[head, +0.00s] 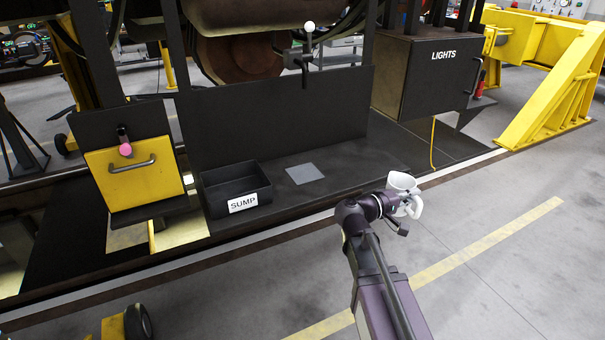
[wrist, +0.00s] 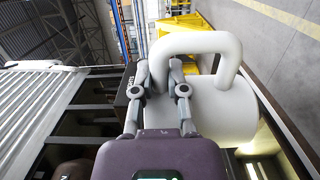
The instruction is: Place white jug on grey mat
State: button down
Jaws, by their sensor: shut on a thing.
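The white jug (head: 401,183) is at the end of my arm in the head view, off to the right of the grey mat. My gripper (head: 392,202) is shut on the jug and holds it up in the air. The grey mat (head: 304,174) lies flat and bare on the dark platform. It cannot be made out in the wrist view.
A black open bin marked SUMP (head: 243,203) stands left of the mat. A dark upright panel (head: 270,115) rises behind it. A dark LIGHTS cabinet (head: 425,75) stands at the back right, and a yellow box with a handle (head: 131,173) at the left. The platform right of the mat is clear.

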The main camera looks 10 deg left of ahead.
jog(key=shift+w+a, duration=0.1)
jog(key=w+a+n+t+y, duration=0.4)
jog(key=a+y, duration=0.2)
jog(key=a, duration=0.6)
jog(key=w+a+n+t+y, duration=0.4)
jog(key=a+n+t+y, duration=0.1)
jog(key=a, duration=0.6)
jog(key=shift+a+r+n+y, duration=0.15)
jog(key=shift+a+n+y, duration=0.15)
jog(key=shift+a+y, duration=0.1)
jog(key=shift+w, duration=0.2)
jog(key=w+a+f+b, duration=0.1)
jog(key=w+a, duration=0.1)
jog(key=w, duration=1.2)
jog(key=shift+w+a+f, duration=0.15)
jog(key=shift+a+f, duration=0.05)
jog(key=shift+a, duration=0.15)
jog(key=f+b, duration=0.2)
jog(key=w+f+b, duration=0.1)
jog(key=shift+w+a+f+b, duration=0.1)
jog(key=shift+a+f+b, duration=0.05)
jog(key=shift+f+b, duration=0.25)
